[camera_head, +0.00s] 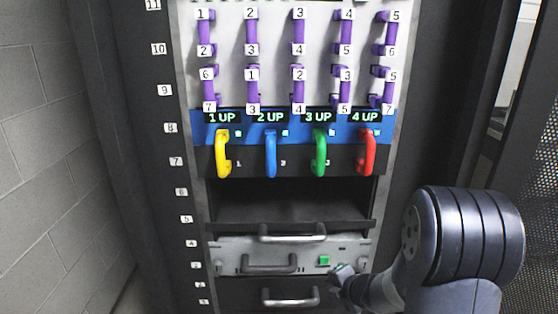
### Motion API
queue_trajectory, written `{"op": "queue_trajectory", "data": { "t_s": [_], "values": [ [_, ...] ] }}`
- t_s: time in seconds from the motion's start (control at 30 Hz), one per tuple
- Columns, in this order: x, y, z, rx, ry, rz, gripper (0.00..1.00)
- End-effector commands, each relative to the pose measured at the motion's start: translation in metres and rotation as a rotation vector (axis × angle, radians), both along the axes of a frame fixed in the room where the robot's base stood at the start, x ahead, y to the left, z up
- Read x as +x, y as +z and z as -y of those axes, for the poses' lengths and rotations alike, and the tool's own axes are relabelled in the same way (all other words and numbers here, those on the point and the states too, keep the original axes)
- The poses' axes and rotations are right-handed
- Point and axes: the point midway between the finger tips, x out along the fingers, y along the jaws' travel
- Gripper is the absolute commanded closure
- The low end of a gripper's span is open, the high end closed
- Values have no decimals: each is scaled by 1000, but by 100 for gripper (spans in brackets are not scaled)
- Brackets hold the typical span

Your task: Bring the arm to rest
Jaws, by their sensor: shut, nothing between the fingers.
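My arm reaches in from the lower right of the head view, its large dark rounded link in front of the rack's right side. My gripper (344,271) is at the arm's far end, low and in front of the lower right part of the rack. It looks small and shut, with nothing visible between its fingers. It is just below and right of a lit green button (324,260) on a grey panel (222,258). I cannot tell whether it touches the panel.
The rack holds four drives with yellow (222,155), blue (270,155), green (320,155) and red (368,155) handles under lit "UP" displays. Purple handles sit above. An open dark bay (290,200) lies below. Drawer handles (291,302) stick out low. A block wall (40,150) stands left.

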Motion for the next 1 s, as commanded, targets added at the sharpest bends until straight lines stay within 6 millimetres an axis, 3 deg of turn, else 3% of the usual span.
{"op": "queue_trajectory", "data": {
  "t_s": [0.2,0.4,0.77,1.0],
  "values": [
    [-26,-2,0,0,-1,1,100],
    [-37,-1,0,-1,-1,0,100],
    [-37,0,0,0,0,0,100],
    [-16,1,-1,0,2,-1,100]
  ]
}}
